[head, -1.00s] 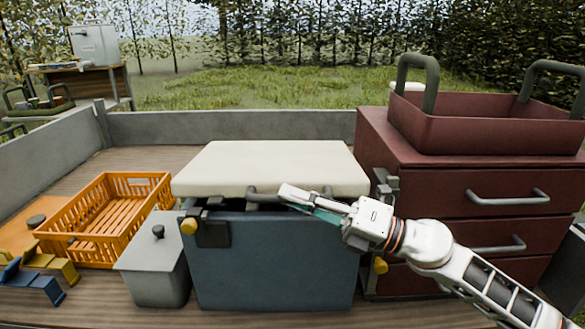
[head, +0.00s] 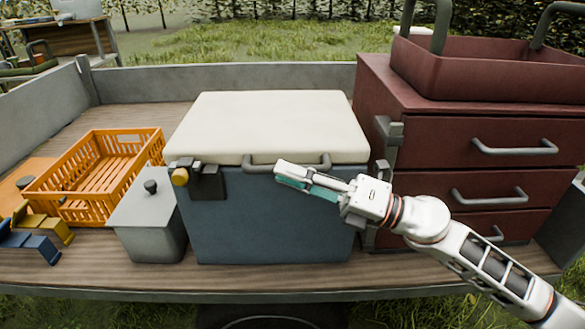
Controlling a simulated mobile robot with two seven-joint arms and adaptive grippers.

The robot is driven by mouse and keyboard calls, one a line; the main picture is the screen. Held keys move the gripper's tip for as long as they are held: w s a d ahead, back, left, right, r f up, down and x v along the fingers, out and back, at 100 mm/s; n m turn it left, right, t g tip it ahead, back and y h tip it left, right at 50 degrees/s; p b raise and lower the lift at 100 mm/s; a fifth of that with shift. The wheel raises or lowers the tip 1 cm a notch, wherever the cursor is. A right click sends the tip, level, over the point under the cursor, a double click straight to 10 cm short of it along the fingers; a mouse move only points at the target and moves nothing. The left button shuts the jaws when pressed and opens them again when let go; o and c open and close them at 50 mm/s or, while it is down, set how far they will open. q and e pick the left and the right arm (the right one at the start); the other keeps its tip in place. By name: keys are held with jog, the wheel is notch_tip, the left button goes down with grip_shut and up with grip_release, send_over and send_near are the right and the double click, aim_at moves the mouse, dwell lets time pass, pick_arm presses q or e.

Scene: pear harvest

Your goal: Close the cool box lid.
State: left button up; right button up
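The cool box (head: 270,220) is a blue-grey chest with a cream lid (head: 270,125). The lid lies flat across the top, with no clear gap along the front edge. A dark handle (head: 290,165) runs along the lid's front edge. A dark latch with a yellow knob (head: 180,177) is at the front left. My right gripper (head: 283,177) is in front of the box, just below the handle, its fingers pointing left. It holds nothing that I can see; the side angle hides whether its fingers are apart. My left gripper is not in view.
A grey lidded bin (head: 148,225) and an orange crate (head: 95,180) stand left of the box. A red drawer cabinet (head: 440,155) stands close on the right, with a red tray (head: 480,80) on top. The wooden trailer bed (head: 100,270) has a narrow free strip in front.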

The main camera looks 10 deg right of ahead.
jog(key=shift+w+d+r, duration=0.1)
jog(key=shift+d, duration=0.1)
jog(key=v, duration=1.1)
jog(key=shift+s+d, duration=0.3)
dwell(0.3)
